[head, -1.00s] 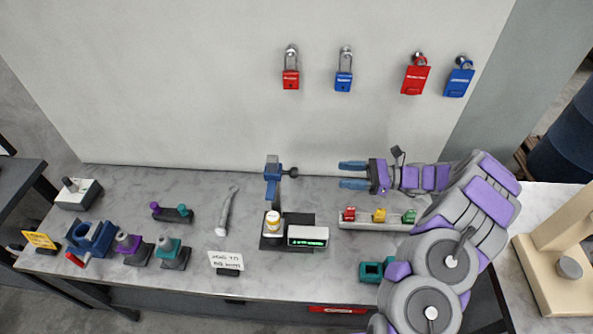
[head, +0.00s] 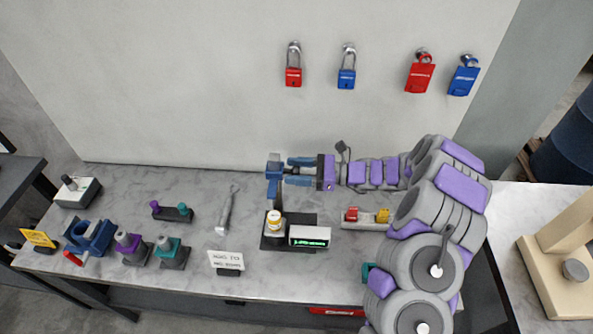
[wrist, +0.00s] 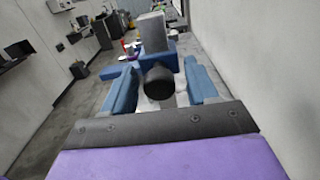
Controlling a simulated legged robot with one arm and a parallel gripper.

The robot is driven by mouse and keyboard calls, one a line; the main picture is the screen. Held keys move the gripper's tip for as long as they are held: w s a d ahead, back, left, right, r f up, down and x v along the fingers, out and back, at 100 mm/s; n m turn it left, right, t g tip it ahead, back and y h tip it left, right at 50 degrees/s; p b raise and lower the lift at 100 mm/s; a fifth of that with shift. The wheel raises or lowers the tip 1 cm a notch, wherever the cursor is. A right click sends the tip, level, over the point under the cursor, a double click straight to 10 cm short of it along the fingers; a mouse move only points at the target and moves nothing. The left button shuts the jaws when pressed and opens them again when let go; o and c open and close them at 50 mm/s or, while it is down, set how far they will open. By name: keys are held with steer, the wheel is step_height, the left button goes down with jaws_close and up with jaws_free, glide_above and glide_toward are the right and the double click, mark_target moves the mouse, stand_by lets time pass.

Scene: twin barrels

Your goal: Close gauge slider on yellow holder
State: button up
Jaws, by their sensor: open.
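My gripper (head: 292,171) is open, its two blue fingers pointing left on either side of a black round knob (wrist: 159,84). The knob belongs to a blue and grey device (head: 273,171) on a dark post behind the scale. In the wrist view its grey block (wrist: 153,33) and blue body (wrist: 170,52) stand just beyond the knob. I cannot tell whether this device is the gauge slider. A small yellow block (head: 383,215) sits on a light rack beside a red block (head: 352,214); no other yellow holder is clear.
A scale (head: 309,236) with a yellow-labelled bottle (head: 274,221) stands below the device. Padlocks (head: 347,79) hang on the back wall. A wrench (head: 226,211) and purple and teal tools (head: 172,252) lie left. My arm covers the bench's right part.

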steer(key=shift+c, duration=0.3)
steer(key=c, duration=0.9)
step_height(320, 180, down, 10)
steer(key=b, duration=0.1)
steer(key=shift+r+b, duration=0.15)
steer(key=shift+b, duration=0.15)
steer(key=o, duration=1)
steer(key=shift+c, duration=0.2)
steer(key=d, duration=0.6)
steer(key=d+p, duration=0.1)
steer(key=d, duration=1)
steer(key=shift+s+d+p, duration=0.25)
steer(key=shift+d+p, duration=0.05)
steer(key=shift+p, duration=0.1)
